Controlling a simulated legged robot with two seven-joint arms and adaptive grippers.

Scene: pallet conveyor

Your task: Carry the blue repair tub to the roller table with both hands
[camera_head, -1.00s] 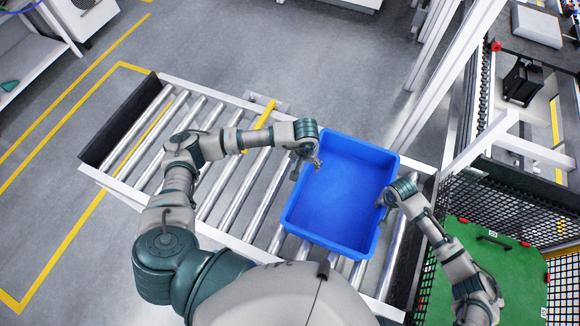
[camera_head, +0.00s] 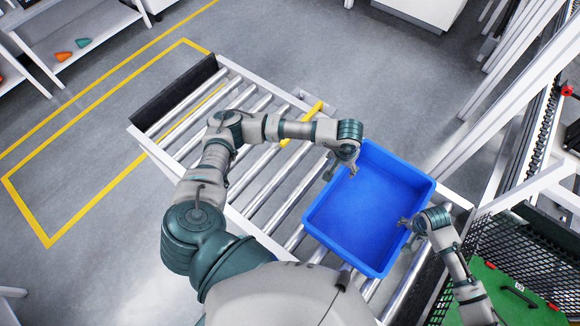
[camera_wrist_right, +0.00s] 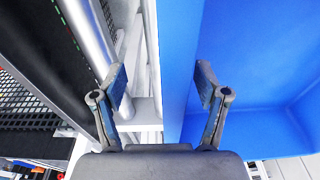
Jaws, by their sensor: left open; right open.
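The blue repair tub (camera_head: 365,205) sits upright and empty-looking on the right part of the roller table (camera_head: 180,100). My left gripper (camera_head: 340,167) is open at the tub's upper left rim; whether it touches the wall is hard to tell. My right gripper (camera_head: 406,222) is open at the tub's right rim. In the right wrist view its two spread fingers (camera_wrist_right: 161,82) stand on either side of the tub's side wall (camera_wrist_right: 180,65), with gaps between them and the wall.
Bare rollers lie left of the tub. A white post (camera_head: 500,125) rises to its right, and a black mesh fence (camera_head: 515,250) stands beside a green surface (camera_head: 510,300) at the lower right. A shelf (camera_head: 75,45) is at the upper left; grey floor is open behind.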

